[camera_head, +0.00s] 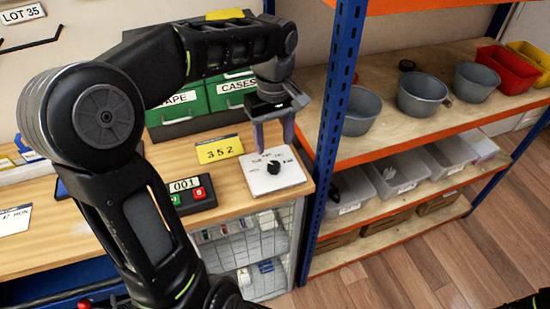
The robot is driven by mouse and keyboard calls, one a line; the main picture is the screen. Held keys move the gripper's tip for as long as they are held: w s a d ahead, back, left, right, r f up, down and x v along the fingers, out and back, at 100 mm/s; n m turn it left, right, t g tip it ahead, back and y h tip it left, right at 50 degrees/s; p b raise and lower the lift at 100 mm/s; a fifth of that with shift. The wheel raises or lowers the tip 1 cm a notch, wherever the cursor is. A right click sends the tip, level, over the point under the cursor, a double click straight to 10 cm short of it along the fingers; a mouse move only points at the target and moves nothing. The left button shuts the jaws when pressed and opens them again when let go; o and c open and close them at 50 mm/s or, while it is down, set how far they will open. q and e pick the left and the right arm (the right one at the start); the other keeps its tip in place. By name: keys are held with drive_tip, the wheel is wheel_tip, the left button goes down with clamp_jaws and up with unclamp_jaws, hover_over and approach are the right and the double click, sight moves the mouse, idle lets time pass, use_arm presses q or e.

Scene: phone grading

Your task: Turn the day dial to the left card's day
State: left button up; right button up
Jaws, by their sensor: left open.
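The day dial is a black knob (273,167) on a white square plate (258,185) near the right end of the wooden bench. Small marks ring the knob, too small to read. My left gripper (273,146) points down just behind and above the knob, fingers apart, with nothing between them. A white card (14,220) with partly legible text, ending in something like "MON", lies at the bench's left. My right gripper is not in view.
A counter box (187,193) showing "001" with red and green buttons sits left of the dial. Green drawers (232,93) labelled TAPE and CASES stand behind. A blue rack post (331,120) rises close to the right. Grey bowls (421,95) stand on the rack shelf.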

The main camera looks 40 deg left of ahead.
sight(274, 165)
use_arm(q)
wheel_tip(274, 165, down, 8)
drive_tip(key=shift+r+p, duration=0.2)
drive_tip(key=shift+p, duration=0.3)
clamp_jaws()
idle(0.4)
